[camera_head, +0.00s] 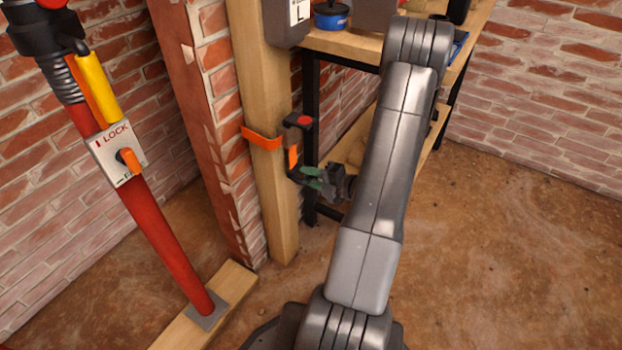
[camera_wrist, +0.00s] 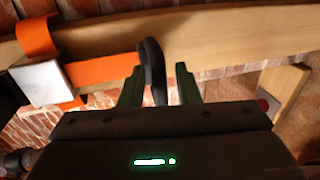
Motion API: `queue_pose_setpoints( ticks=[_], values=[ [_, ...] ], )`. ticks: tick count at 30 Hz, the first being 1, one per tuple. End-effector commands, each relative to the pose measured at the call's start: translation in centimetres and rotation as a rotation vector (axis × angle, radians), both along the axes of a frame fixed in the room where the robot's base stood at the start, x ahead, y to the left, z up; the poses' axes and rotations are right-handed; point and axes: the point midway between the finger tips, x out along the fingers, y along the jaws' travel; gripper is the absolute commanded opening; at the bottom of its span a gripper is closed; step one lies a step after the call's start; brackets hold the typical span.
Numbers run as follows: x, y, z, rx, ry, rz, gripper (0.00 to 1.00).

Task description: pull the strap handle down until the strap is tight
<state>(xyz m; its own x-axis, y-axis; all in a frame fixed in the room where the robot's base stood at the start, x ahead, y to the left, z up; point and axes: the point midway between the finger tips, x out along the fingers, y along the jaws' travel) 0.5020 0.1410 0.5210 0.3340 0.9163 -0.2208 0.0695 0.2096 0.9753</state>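An orange strap (camera_head: 262,140) wraps round the wooden post (camera_head: 277,215). Below a black fitting with a red spot (camera_head: 299,121), a short orange strap length runs down to a black handle (camera_head: 294,174). In the wrist view the strap (camera_wrist: 100,70) runs from a pale metal buckle (camera_wrist: 46,80) to the black handle (camera_wrist: 152,62). My gripper (camera_head: 312,178) is at the handle. In the wrist view its green fingers (camera_wrist: 159,88) stand on either side of the handle, with a visible gap on the right side. Contact on the left side is unclear.
A red prop (camera_head: 165,235) with a lock plate (camera_head: 117,152) stands left on a timber board (camera_head: 232,285). A shelf (camera_head: 335,45) with a blue tin (camera_head: 331,17) stands behind my arm. Brick walls close the back. The dirt floor at right is clear.

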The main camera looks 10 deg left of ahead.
Motion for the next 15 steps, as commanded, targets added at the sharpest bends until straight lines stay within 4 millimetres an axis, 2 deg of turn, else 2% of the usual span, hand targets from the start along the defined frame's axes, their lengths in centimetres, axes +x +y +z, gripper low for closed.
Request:
queue_pose_setpoints(
  ticks=[6,11,15],
  values=[
    [0.03,0.02,0.02,0.000,0.000,0.000,0.30],
    [0.01,0.01,0.02,0.000,0.000,0.000,0.00],
    [0.01,0.00,0.01,0.000,0.000,0.000,0.00]
  ],
)
